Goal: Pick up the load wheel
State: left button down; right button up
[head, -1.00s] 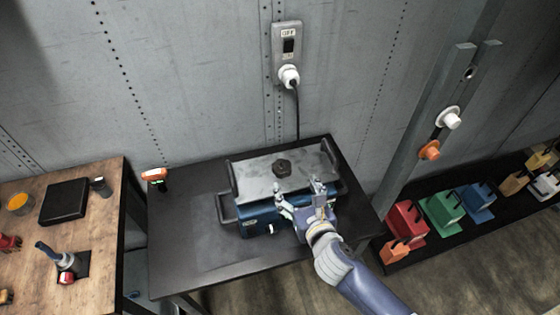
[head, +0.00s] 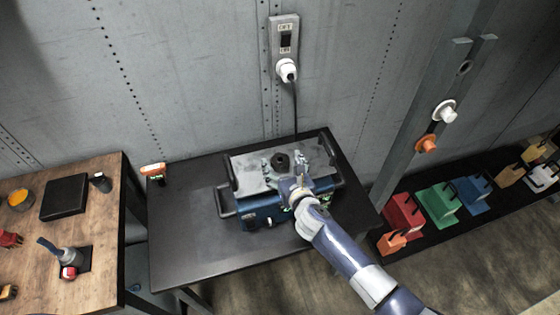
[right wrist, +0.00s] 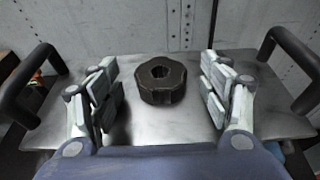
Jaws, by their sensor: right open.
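A dark lobed wheel with a hole in its middle, which looks like the load wheel (head: 281,160), sits on the grey metal top (head: 247,169) of a blue machine (head: 266,212). It also shows in the right wrist view (right wrist: 160,95), lying flat on the plate. My right gripper (head: 285,167) is open over the plate, at the near side of the wheel. In the right wrist view the wheel appears between the two spread fingers, with a gap on each side. No contact shows. My left gripper is not in view.
The machine has black side handles (head: 226,201) and stands on a black table (head: 185,240). An orange tool (head: 153,170) lies at the table's back left. Coloured blocks (head: 440,205) stand right. A wooden bench (head: 100,185) is left.

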jog(key=shift+w+f, duration=0.1)
jog(key=shift+w, duration=0.1)
jog(key=c, duration=1.3)
jog(key=shift+c, duration=0.3)
